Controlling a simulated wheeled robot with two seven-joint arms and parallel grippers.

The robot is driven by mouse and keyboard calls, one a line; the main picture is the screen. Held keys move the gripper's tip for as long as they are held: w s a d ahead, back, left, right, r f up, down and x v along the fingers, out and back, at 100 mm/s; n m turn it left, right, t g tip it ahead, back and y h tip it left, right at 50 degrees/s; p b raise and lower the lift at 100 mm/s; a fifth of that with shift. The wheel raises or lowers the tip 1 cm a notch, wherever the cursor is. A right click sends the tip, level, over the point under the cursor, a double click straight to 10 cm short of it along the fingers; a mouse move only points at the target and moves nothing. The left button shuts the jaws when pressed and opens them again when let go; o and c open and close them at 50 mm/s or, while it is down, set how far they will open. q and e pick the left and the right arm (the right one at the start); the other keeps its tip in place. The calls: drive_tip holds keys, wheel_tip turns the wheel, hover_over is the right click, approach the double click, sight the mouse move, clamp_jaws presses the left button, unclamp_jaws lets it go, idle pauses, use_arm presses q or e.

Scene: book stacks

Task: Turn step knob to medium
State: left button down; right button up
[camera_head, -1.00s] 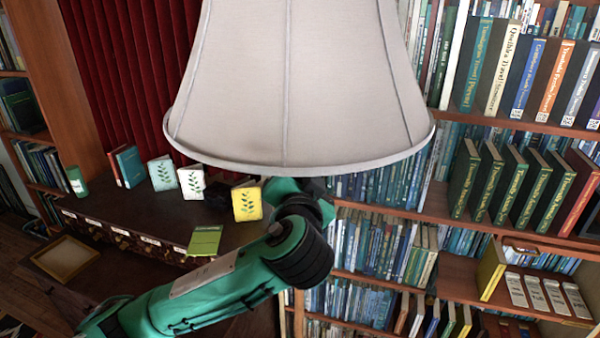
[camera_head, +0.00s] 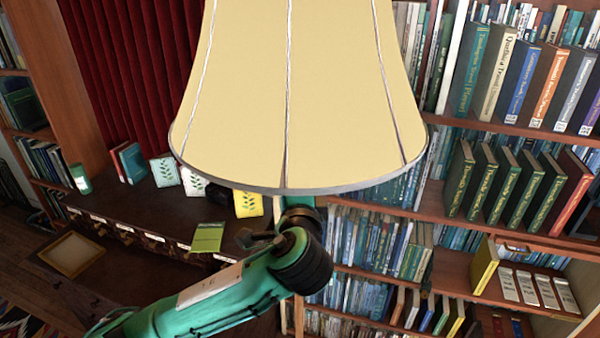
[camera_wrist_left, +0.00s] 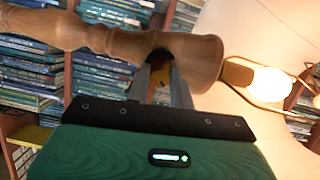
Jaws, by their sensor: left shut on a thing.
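A floor lamp's shade (camera_head: 290,100) fills the upper middle of the head view and glows cream yellow. In the left wrist view the wooden lamp post (camera_wrist_left: 196,58) lies across the picture, with a lit bulb (camera_wrist_left: 273,81) at its right end inside the shade. My left gripper (camera_wrist_left: 164,68) is at the underside of the wooden post, its fingers shut on the step knob (camera_wrist_left: 160,57), which is mostly hidden between them. In the head view my left arm reaches up beneath the shade, which hides the gripper. My right gripper is not in view.
Bookshelves (camera_head: 478,126) fill the right side. A dark desk (camera_head: 160,212) with several upright books stands at the left, with a green booklet (camera_head: 208,237) on it. A wooden tray (camera_head: 72,255) lies at lower left. A red curtain hangs behind.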

use_arm(q)
drive_tip(key=shift+f+m+y+p, duration=0.15)
drive_tip(key=shift+m+p, duration=1.35)
drive_tip(key=shift+m, duration=2.8)
drive_tip(key=shift+m+y+p, duration=0.2)
drive_tip(key=shift+m+p, duration=1.3)
drive_tip(key=shift+m, duration=2.8)
drive_tip(key=shift+f+m+y+p, duration=0.15)
drive_tip(key=shift+m+p, duration=1.35)
drive_tip(key=shift+m, duration=2.8)
drive_tip(key=c, duration=1.2)
unclamp_jaws()
drive_tip(key=shift+r, duration=0.1)
drive_tip(key=shift+c, duration=0.2)
